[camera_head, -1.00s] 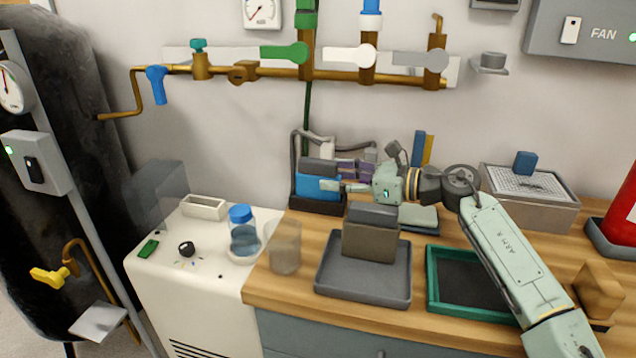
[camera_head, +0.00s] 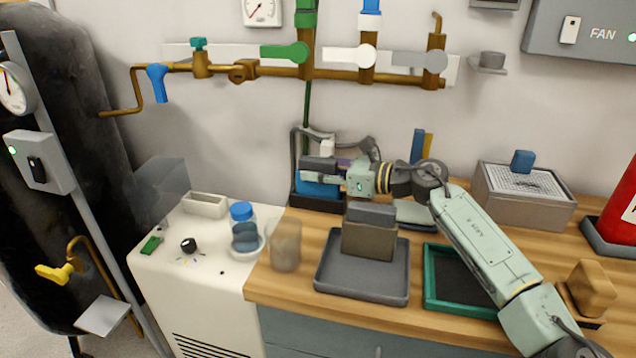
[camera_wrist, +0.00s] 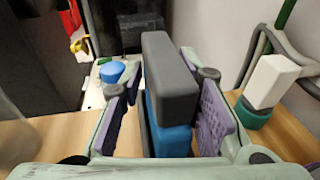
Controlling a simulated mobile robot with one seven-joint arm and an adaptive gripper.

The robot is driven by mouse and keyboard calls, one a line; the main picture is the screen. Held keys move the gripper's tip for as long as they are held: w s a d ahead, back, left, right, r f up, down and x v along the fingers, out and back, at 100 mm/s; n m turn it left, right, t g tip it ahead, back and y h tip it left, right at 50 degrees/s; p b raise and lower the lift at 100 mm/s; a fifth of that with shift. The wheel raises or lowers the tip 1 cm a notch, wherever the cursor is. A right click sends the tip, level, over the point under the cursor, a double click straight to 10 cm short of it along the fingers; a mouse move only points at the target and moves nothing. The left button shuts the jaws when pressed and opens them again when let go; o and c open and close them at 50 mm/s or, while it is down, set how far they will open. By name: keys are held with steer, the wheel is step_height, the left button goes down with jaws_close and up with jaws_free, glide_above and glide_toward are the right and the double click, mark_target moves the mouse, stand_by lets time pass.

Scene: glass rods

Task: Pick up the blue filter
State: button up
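The blue filter (camera_head: 316,188), a blue block with a dark grey top, stands in a black holder (camera_head: 318,205) at the back left of the wooden counter. My gripper (camera_head: 318,178) reaches in from the right at the filter. In the wrist view, the blue filter (camera_wrist: 172,135) stands between the two purple-padded fingers of my gripper (camera_wrist: 165,112). The fingers are open around it, with a clear gap on the left and a narrower one on the right. The filter's lower end is hidden.
A grey tray (camera_head: 330,285) with a grey-brown block stands in front. A green-rimmed tray (camera_head: 432,292) lies right of it. A clear beaker (camera_head: 286,247) stands at the counter's left edge. A white block on a green base (camera_wrist: 268,82) stands right of the fingers in the wrist view.

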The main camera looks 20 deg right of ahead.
jaws_close()
steer(key=shift+r, duration=0.1)
